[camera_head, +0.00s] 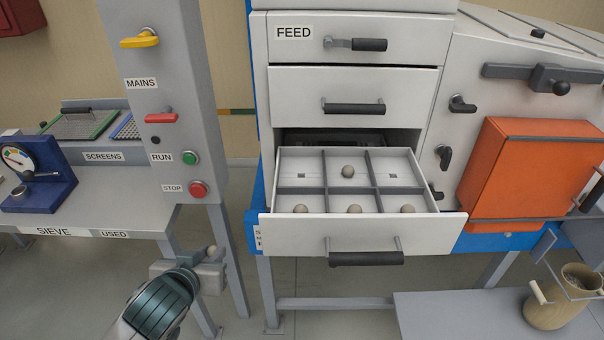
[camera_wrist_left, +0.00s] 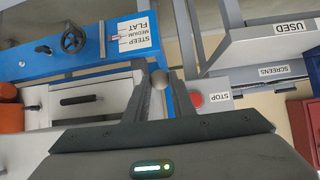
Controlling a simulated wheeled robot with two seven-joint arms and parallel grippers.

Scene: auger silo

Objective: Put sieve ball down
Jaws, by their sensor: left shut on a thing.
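A small grey-beige sieve ball (camera_head: 212,249) is held between the fingertips of my left gripper (camera_head: 208,262), above the floor in front of the control post. In the left wrist view the ball (camera_wrist_left: 159,80) shows between the tips of the two dark fingers. The open drawer (camera_head: 300,228) of the feed cabinet has compartments in two rows of three. A ball (camera_head: 348,172) sits in the back middle compartment, and the front left, middle and right compartments each hold one. The back left and back right compartments are empty, each with a small square mark. My right gripper is not in view.
The control post (camera_head: 165,100) with its stop button (camera_head: 198,189) stands left of the drawer. A bench (camera_head: 90,205) labelled sieve and used carries a blue gauge (camera_head: 35,175). An orange box (camera_head: 530,170) is right of the drawer. A bucket (camera_head: 560,300) stands at lower right.

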